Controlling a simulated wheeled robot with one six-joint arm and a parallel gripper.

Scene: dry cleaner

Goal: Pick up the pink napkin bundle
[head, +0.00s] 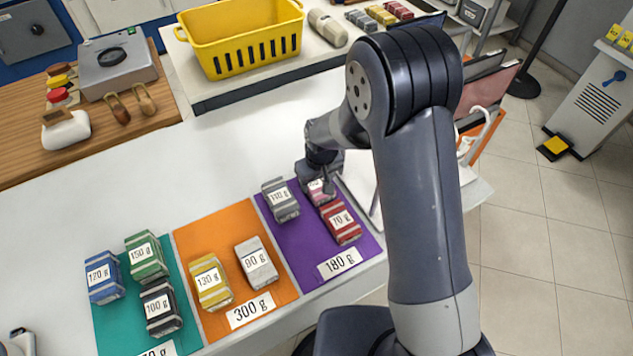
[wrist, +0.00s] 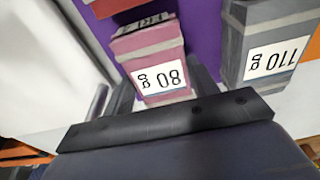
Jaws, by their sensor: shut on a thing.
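The pink napkin bundle (head: 317,189) is at the back of the purple mat (head: 312,252), partly hidden by my gripper (head: 322,170) in the head view. In the wrist view the pink bundle (wrist: 148,45) has pale bands and a white label reading 80 g, upside down. My gripper (wrist: 162,88) is shut on the bundle, with one dark finger on each side of it. The head view does not show clearly whether the bundle is lifted off the mat.
A grey 110 g bundle (head: 280,200) is close on the left, and a red 70 g bundle (head: 340,223) is just in front. Orange (head: 222,238) and teal (head: 113,320) mats hold several more bundles. A yellow basket (head: 243,38) stands behind. The white counter (head: 200,165) behind the mats is clear.

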